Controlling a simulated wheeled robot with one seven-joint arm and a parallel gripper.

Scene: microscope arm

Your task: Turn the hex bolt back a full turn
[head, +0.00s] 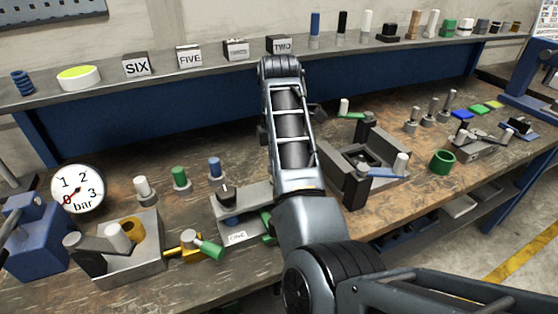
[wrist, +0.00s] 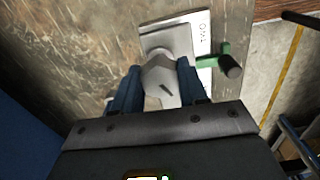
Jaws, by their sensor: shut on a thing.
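In the wrist view, my gripper (wrist: 158,76) has its two blue-grey fingers on either side of a pale grey bolt head (wrist: 160,84). The fingers are shut on it. A short dark mark shows on its near face. The bolt sits at a light grey metal block (wrist: 172,40) with a white label that seems to read TWO, turned about in this view. A green lever (wrist: 212,61) with a dark knob stands out to the right of the block. In the head view my arm hides the gripper and the bolt.
In the head view, a grey fixture (head: 228,205) labelled ONE stands left of my arm. A grey open box with handles (head: 342,165) stands right of it. A pressure gauge (head: 77,189) and a brass valve (head: 187,243) are at the left. The bench's front edge is close by.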

